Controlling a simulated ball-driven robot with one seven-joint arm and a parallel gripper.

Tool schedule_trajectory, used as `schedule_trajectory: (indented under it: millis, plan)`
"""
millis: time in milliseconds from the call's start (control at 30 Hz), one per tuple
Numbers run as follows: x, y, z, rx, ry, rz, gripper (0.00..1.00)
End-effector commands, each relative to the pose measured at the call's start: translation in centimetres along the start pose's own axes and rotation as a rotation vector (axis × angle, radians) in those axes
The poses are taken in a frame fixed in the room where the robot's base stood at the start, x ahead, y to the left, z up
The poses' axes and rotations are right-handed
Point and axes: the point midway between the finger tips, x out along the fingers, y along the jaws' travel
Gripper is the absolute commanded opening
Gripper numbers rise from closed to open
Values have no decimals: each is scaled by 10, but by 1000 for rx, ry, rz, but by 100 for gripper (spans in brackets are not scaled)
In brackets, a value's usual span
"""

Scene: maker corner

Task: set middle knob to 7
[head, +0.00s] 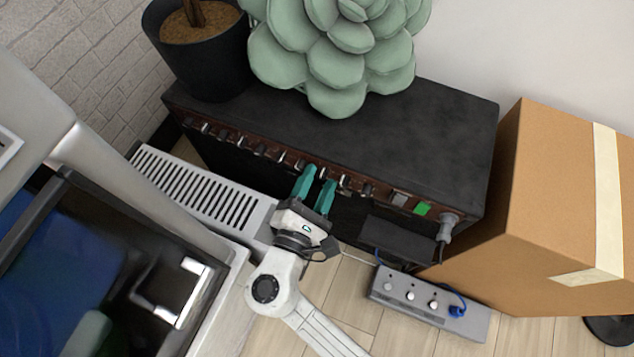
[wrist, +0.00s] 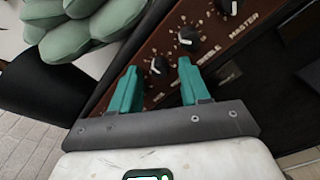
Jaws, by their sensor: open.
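A black amplifier (head: 430,130) has a brown panel with a row of knobs along its front edge. My gripper (head: 318,177) is open and reaches up to this panel from the front. In the wrist view, a black knob with a white pointer (wrist: 157,64) shows between and just beyond the two teal fingers. A second knob (wrist: 187,37) is just past the right finger's tip, and a third (wrist: 228,7), by the "MASTER" label, is farther up right. The right finger partly hides the lettering; I cannot read which knob is the middle one. No contact is visible.
A green succulent (head: 335,50) and a dark plant pot (head: 205,60) stand behind and above the panel. A cardboard box (head: 560,190) is at right. A grey power strip (head: 425,300) with cables lies on the floor. A white slotted unit (head: 195,190) is at left.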

Motion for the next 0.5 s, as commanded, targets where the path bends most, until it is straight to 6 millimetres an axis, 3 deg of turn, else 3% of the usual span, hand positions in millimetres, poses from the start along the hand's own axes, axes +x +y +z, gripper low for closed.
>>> schedule_trajectory:
  millis: [167,500]
  plan:
    - [0,0,0,0,0,0,46]
    - [0,0,0,0,0,0,13]
